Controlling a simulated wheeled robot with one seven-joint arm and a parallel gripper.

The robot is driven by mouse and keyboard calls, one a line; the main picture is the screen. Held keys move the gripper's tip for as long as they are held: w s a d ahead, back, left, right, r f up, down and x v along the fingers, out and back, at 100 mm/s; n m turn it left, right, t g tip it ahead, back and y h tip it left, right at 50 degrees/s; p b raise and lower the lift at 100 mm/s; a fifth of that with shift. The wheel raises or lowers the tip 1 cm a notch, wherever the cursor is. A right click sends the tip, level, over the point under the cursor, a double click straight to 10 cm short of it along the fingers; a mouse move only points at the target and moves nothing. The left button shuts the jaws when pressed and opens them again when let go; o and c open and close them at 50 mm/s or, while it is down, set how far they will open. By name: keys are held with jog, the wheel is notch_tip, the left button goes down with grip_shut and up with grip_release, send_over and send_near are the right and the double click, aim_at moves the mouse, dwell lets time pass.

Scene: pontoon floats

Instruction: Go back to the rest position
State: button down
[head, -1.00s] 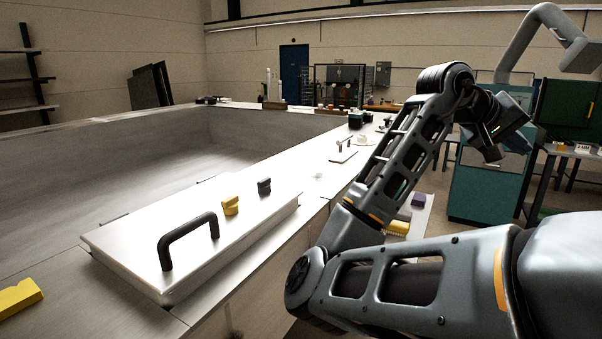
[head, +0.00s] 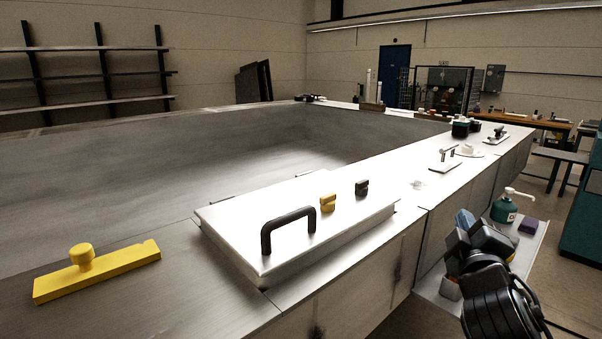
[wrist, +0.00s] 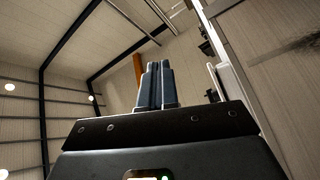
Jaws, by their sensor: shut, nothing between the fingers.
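My gripper (head: 465,222) is at the lower right in the head view, beside the pontoon's side wall and over a low side shelf. In the wrist view its two fingers (wrist: 155,85) point up and lie together, with nothing between them. The wrist view shows the ceiling and walls behind the fingers. Most of my arm is outside the head view.
A white hatch cover (head: 240,215) with a black handle (head: 288,228) lies on the pontoon deck. A yellow float tool (head: 97,268) lies at the left. The side shelf (head: 533,258) holds a green pump bottle (head: 505,208) and a purple block (head: 528,225).

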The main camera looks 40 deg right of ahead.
jog(key=s+a+f+n+t+y, duration=0.25)
jog(key=a+f+y, duration=0.3)
jog(key=a, duration=0.55)
jog(key=s+a+f+n+t+y, duration=0.1)
jog(key=s+a+f+t+y, duration=0.15)
jog(key=a+f+y, duration=0.55)
jog(key=s+a+m+y, duration=0.3)
jog(key=s+a+m, duration=0.2)
jog(key=s+a, duration=0.8)
jog(key=a, duration=0.3)
jog(key=shift+s+r, duration=0.25)
jog(key=shift+r, duration=0.05)
